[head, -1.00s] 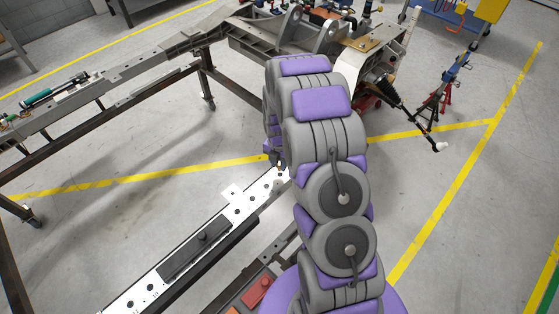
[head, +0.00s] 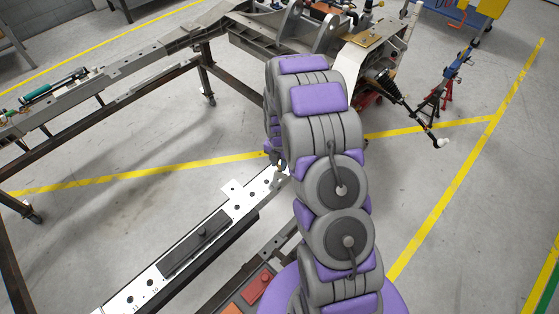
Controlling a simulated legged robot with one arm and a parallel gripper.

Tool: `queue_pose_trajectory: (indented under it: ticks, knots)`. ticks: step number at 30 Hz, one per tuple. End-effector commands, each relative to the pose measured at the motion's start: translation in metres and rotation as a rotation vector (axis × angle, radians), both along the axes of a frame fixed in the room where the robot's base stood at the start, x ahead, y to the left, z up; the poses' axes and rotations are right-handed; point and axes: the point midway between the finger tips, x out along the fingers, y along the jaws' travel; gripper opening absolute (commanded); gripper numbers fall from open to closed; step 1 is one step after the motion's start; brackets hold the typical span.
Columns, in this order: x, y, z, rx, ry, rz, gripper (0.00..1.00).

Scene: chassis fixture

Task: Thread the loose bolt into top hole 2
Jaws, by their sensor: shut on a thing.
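A long white rail (head: 220,222) with a row of dark round holes runs from the lower left up to the middle. Holes show near its far end, such as one hole (head: 252,194), and at its near end, where small printed numbers sit beside them. I cannot read which hole is top hole 2. My gripper (head: 279,165) is small and mostly hidden behind my purple and grey arm, just above the rail's far end. It is shut on a small brassy thing, seemingly the bolt (head: 280,169). I cannot tell whether the bolt touches a hole.
A dark block with a knob (head: 204,233) lies on the rail. A red part (head: 259,284) sits in a tray below it. A metal chassis frame (head: 150,65) on legs stands behind. A shock absorber (head: 388,83) sticks out at right. The floor between is clear.

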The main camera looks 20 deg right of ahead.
Motion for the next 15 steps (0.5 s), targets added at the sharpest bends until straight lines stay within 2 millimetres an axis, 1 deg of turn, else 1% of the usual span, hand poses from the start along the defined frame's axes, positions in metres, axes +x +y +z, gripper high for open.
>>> queue_pose_trajectory:
  ticks: [5,15]
  knots:
    - [-0.0008,0.0004,-0.0056,0.000,0.001,0.000,0.00]
    - [-0.0005,0.0004,-0.0064,0.000,0.000,0.001,0.00]
